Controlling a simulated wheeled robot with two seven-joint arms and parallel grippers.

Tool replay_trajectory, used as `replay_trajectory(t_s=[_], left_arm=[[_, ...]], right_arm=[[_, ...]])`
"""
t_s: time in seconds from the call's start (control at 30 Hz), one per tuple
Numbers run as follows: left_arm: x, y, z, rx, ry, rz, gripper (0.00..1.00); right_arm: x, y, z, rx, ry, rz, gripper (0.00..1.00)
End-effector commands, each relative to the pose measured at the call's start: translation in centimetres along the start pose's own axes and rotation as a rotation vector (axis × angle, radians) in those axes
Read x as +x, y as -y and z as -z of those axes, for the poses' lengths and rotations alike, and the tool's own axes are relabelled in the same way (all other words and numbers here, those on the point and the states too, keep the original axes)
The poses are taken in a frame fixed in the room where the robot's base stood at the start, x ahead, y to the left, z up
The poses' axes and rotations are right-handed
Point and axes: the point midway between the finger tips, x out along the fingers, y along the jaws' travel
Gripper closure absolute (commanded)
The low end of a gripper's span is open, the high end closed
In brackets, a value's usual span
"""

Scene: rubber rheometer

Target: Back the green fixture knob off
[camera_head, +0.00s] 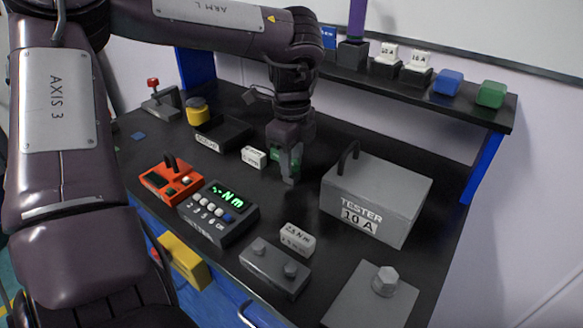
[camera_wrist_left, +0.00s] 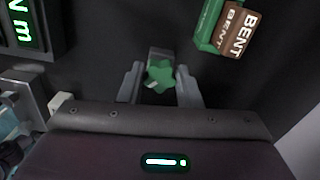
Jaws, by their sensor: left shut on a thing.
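The green fixture knob (camera_wrist_left: 160,76) is a lobed knob between the two fingers of my left gripper (camera_wrist_left: 160,70) in the wrist view. A grey part (camera_wrist_left: 159,53) of the fixture shows just beyond it. In the head view my left gripper (camera_head: 286,167) points down over the middle of the black bench, shut on the knob. Only a little green shows there between and beside the fingers, so most of the knob and its fixture is hidden. My right gripper is in neither view.
A grey tester case (camera_head: 375,200) stands close on the right. A display box (camera_head: 219,212) and an orange device (camera_head: 171,183) stand left and in front. A green and brown block marked BENT (camera_wrist_left: 229,30) shows in the wrist view. A shelf (camera_head: 425,85) runs behind.

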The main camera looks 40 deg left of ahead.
Motion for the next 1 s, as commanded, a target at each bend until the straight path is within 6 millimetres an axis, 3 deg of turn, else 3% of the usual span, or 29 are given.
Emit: replay_trajectory(t_s=[0.1, 0.43, 0.57, 0.6, 0.7, 1.0], left_arm=[[0.3, 0.0, 0.0, -0.124, -0.002, 0.0, 0.92], [0.1, 0.0, 0.0, -0.161, -0.001, -0.001, 0.92], [0.5, 0.0, 0.0, -0.292, -0.002, 0.001, 0.92], [0.1, 0.0, 0.0, -0.282, -0.001, 0.0, 0.64], [0.0, 0.0, 0.0, -0.279, 0.0, -0.001, 0.51], [0.0, 0.0, 0.0, -0.277, 0.0, 0.0, 0.51]], right_arm=[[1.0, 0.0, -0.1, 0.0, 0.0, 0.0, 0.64], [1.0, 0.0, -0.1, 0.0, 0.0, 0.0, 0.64], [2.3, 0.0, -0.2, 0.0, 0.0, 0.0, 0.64], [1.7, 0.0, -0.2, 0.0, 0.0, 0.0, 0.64], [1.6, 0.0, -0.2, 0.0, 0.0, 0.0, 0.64], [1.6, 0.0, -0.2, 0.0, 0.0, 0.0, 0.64]])
